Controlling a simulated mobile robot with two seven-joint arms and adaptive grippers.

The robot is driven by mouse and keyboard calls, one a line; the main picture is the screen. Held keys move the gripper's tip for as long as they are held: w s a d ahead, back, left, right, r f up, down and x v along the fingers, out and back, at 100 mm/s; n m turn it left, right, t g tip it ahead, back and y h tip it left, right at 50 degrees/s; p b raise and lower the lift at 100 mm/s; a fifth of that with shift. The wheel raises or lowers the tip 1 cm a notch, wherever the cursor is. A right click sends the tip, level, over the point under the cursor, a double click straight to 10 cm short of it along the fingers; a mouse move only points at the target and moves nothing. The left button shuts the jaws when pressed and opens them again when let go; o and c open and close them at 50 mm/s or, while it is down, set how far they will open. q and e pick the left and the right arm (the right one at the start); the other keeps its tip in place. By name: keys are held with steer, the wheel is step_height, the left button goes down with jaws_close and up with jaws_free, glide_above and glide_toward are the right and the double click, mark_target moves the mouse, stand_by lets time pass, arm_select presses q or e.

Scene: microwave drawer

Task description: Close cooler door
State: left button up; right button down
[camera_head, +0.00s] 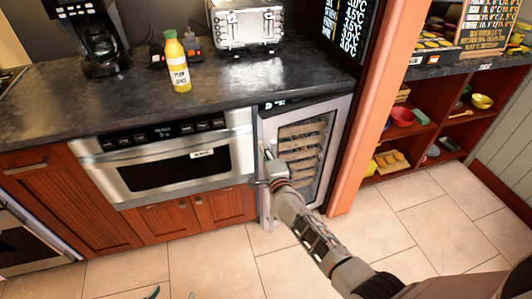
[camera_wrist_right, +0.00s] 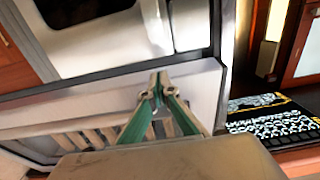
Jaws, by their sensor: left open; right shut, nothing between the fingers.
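The cooler (camera_head: 328,113) is set under the counter, right of the steel microwave drawer. Its silver-framed glass door shows several wooden racks behind the glass. The door looks nearly flush in the head view, and I cannot tell exactly how far it stands open. My right gripper (camera_head: 268,160) is shut and empty at the left side of the door, by its frame. In the right wrist view, the closed green fingertips (camera_wrist_right: 158,82) are in front of the door frame (camera_wrist_right: 195,88); contact is unclear. Only green tips of my left gripper (camera_head: 172,294) show at the bottom edge; it is open.
The microwave drawer (camera_head: 165,157) is left of the cooler, above wooden cabinet doors (camera_head: 190,212). A juice bottle (camera_head: 177,65), coffee maker (camera_head: 92,38) and toaster (camera_head: 246,25) stand on the counter. An orange post (camera_head: 378,95) borders the cooler's right side. The tiled floor (camera_head: 215,265) in front is clear.

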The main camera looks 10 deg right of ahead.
steer(key=shift+w+a, duration=0.25)
steer(key=shift+w, duration=0.55)
